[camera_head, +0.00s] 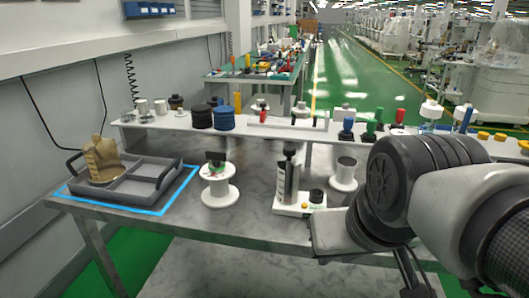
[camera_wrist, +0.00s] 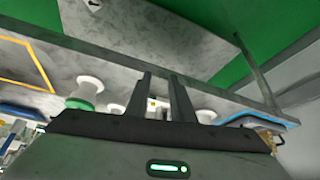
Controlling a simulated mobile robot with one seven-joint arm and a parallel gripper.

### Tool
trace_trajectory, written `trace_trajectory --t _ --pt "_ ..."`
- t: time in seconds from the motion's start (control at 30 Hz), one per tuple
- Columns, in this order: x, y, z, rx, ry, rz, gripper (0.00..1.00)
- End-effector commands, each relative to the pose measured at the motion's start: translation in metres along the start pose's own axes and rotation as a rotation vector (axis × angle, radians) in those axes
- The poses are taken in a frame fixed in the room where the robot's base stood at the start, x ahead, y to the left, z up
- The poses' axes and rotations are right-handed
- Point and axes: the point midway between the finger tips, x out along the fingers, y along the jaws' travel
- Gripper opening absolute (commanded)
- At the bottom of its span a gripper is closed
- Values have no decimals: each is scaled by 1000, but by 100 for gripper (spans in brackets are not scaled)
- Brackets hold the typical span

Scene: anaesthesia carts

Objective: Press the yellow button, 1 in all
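The yellow button (camera_head: 305,206) is a small round spot on the front of a white device base (camera_head: 290,209). The base stands on the grey table and carries a clear upright cylinder with a dark top (camera_head: 288,175) and a black knob (camera_head: 316,195). My gripper is at the lower right in the head view, mostly hidden by my arm, to the right of the device and apart from it. In the wrist view, my gripper (camera_wrist: 160,76) shows two dark fingers with a gap and nothing held. A small white and yellow patch (camera_wrist: 152,103) shows beyond them; I cannot tell if it is the button.
A white spool with a green band (camera_head: 217,184) and a grey tray (camera_head: 128,187) with a brown figure (camera_head: 101,160) stand left. A white cup-like spool (camera_head: 344,175) is behind right of the device. A shelf (camera_head: 270,131) with jars runs behind. Table space in front is clear.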

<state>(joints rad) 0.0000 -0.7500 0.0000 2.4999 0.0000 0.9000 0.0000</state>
Motion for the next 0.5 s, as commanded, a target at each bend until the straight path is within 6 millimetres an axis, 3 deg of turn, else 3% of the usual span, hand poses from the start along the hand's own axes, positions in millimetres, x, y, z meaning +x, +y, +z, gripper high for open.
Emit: trace_trajectory --t 0.03,0.1,0.13,0.5 --pt "1 0 0 0 0 0 13" --pt "1 0 0 0 0 0 1" --pt "1 0 0 0 0 0 0" --pt "1 0 0 0 0 0 0"
